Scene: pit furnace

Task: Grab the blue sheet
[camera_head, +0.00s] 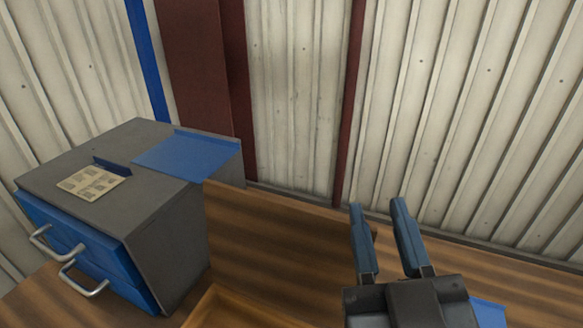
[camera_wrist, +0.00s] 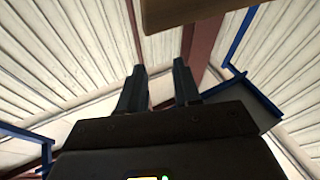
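A flat blue sheet (camera_head: 185,153) lies on the back right part of the grey top of a drawer cabinet (camera_head: 160,215), at the left in the head view. Its right end reaches the cabinet's edge. My gripper (camera_head: 378,205) is at the lower right, well to the right of the sheet and apart from it. Its two fingers point up in the picture, with an empty gap between them. The wrist view also shows the open fingers (camera_wrist: 159,66). Another flat blue piece (camera_head: 488,313) shows at the bottom right, partly hidden behind my gripper; I cannot tell what it is.
A printed paper (camera_head: 90,183) lies on the cabinet, beside a small blue strip. The cabinet's blue front has metal handles (camera_head: 83,282). An upright wooden panel (camera_head: 280,235) stands between cabinet and gripper. A corrugated wall (camera_head: 450,110) with dark red posts is behind.

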